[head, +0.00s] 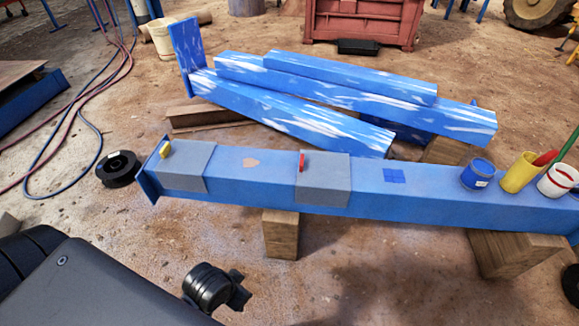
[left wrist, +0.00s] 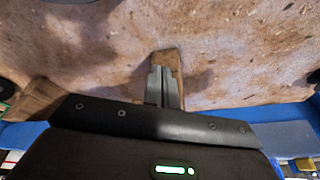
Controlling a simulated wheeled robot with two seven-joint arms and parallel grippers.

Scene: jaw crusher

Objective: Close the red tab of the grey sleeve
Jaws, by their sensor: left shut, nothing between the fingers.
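The grey sleeve (head: 324,182) with the red tab (head: 302,162) sits around the blue beam (head: 250,183) near the middle of the head view. The red tab stands up at the sleeve's left edge. Another grey sleeve (head: 184,166) with a yellow tab (head: 165,149) sits near the beam's left end. My left gripper (left wrist: 165,72) shows in the left wrist view with its fingers shut and empty, over the dirt floor and in front of a wooden piece. Its fingers cannot be made out in the head view. My right gripper is not in view.
Wooden blocks (head: 281,233) support the beam. A blue can (head: 477,174), a yellow cup (head: 520,172) and a white pot (head: 558,181) stand on its right part. More blue beams (head: 350,85) lie behind. A black spool (head: 119,168) lies left.

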